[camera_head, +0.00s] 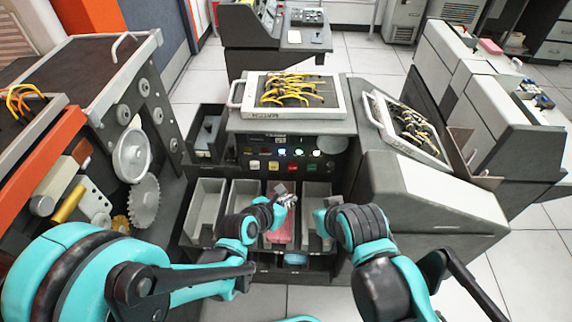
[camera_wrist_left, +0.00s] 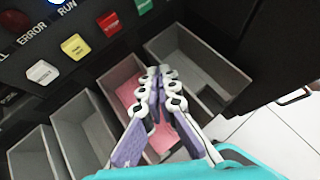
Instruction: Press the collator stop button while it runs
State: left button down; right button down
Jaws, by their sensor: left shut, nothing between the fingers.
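The collator's black front panel (camera_head: 340,152) carries a row of square buttons: white, yellow, red and green. The red button (camera_head: 291,167), probably the stop, also shows in the left wrist view (camera_wrist_left: 109,23); its label is too small to read. The lamp by the word RUN (camera_wrist_left: 57,2) glows blue. My left gripper (camera_head: 287,199) is shut and empty, below the button row and above the card trays. In the left wrist view its fingertips (camera_wrist_left: 153,74) are together, apart from the buttons.
Several grey trays (camera_head: 207,213) stand below the panel; one holds pink cards (camera_wrist_left: 170,130). A plugboard (camera_head: 328,98) with yellow wires lies on top of the collator. Another machine with gears (camera_head: 145,200) stands at left. A grey sloped housing (camera_head: 425,190) is at right.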

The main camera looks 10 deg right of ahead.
dwell(0.3)
pick_arm(q)
send_near(296, 171)
jog(key=shift+s+f+x, duration=0.1)
jog(key=shift+s+x, duration=0.05)
jog(key=shift+x, duration=0.7)
jog(key=shift+s+f+x, duration=0.1)
jog(key=shift+f+x, duration=0.05)
jog(key=shift+x, duration=0.75)
jog(key=shift+s+f+x, duration=0.1)
jog(key=shift+s+x, duration=0.05)
jog(key=shift+x, duration=0.7)
jog(key=shift+w+d, duration=0.15)
jog(key=shift+w, duration=0.3)
jog(key=shift+w+d, duration=0.1)
jog(key=shift+w, duration=0.4)
jog(key=shift+s, duration=0.15)
jog(key=shift+s+a, duration=0.25)
jog(key=shift+s, duration=0.55)
